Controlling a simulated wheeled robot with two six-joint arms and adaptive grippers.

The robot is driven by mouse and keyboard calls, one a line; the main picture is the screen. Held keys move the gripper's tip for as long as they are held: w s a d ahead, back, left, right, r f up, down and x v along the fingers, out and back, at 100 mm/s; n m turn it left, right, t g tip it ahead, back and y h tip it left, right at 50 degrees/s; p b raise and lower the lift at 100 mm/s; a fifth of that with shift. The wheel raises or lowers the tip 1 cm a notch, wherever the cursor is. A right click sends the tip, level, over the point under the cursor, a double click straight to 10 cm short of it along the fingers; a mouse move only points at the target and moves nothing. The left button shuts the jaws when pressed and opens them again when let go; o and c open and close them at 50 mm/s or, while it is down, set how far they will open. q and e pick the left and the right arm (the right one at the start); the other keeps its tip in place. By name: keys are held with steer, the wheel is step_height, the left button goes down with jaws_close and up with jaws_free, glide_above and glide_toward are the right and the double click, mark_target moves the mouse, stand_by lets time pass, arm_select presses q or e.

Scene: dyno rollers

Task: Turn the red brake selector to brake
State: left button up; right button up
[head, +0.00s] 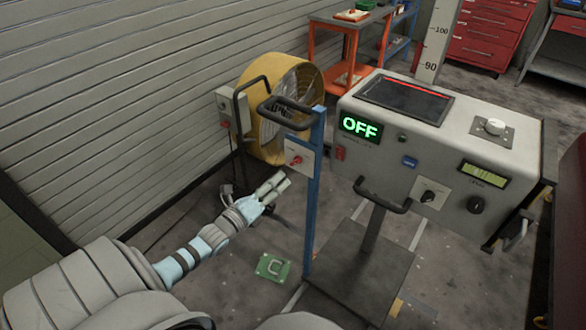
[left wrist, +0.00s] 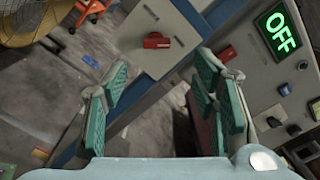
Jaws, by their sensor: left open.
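The red brake selector (head: 296,160) is a small red knob on a pale box (head: 305,152) fixed to a blue post. In the left wrist view the red knob (left wrist: 156,40) lies crosswise on the pale panel (left wrist: 140,62), beyond the fingertips. My left gripper (head: 274,187) is open and empty, below and left of the box in the head view. Its two teal-padded fingers (left wrist: 160,90) are spread apart, and neither touches the knob. Any lettering around the knob is too small to read. My right gripper is not in view.
A grey console (head: 405,140) with a green OFF display (head: 360,127) stands right of the blue post (head: 314,205). A black handle (head: 285,112) sticks out above the box. A yellow fan (head: 258,70) stands behind. A green floor sign (head: 272,266) lies below the gripper.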

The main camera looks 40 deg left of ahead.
mark_target(294, 164)
arm_select(q)
steer(key=w+b, duration=0.1)
steer(key=w, duration=0.4)
steer(key=w+b, duration=0.1)
steer(key=w, duration=0.4)
steer(key=shift+a+f, duration=0.2)
steer(key=shift+s, duration=0.1)
steer(key=c, duration=1.2)
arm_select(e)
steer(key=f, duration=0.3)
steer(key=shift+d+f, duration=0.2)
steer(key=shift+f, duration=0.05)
